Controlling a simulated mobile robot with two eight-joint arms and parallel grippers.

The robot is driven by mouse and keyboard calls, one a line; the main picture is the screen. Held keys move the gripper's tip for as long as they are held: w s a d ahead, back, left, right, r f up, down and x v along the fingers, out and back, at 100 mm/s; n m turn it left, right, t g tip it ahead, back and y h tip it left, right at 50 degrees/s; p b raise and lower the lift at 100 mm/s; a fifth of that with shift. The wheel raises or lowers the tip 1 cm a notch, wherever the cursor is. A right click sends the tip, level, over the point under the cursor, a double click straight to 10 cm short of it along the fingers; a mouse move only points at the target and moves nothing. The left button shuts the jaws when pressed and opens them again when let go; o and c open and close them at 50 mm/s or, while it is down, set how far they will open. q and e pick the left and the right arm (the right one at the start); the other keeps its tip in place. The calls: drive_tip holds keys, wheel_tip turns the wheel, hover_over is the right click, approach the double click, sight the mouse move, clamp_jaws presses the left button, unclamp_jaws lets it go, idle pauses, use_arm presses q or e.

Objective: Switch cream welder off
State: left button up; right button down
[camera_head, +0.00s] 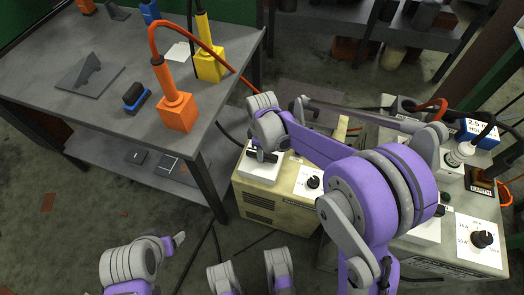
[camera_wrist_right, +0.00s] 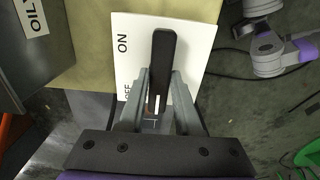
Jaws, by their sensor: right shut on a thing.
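The cream welder (camera_head: 268,209) stands on the floor right of the grey table. Its white switch panel (camera_wrist_right: 132,50) reads ON at the far end and OFF, partly hidden, nearer my gripper. The black switch lever (camera_wrist_right: 163,50) stands out between my right gripper's fingers (camera_wrist_right: 159,90), which are shut on it. I cannot tell which setting the lever is at. In the head view my right gripper (camera_head: 264,152) is at the top of the welder, hiding part of the panel. My left arm's end (camera_head: 178,239) shows low at the left; its jaws are unclear.
The grey table (camera_head: 75,115) carries an orange block (camera_head: 175,112), a yellow block (camera_head: 209,66), a black-and-blue item (camera_head: 134,97) and a grey bracket (camera_head: 90,75). Another machine with a knob panel (camera_head: 472,246) stands at right. Cables lie across the floor.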

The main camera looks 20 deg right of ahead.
drive_tip(key=c, duration=0.6)
unclamp_jaws()
drive_tip(key=shift+r, duration=0.1)
wheel_tip(320, 180, up, 11)
drive_tip(key=p, duration=0.2)
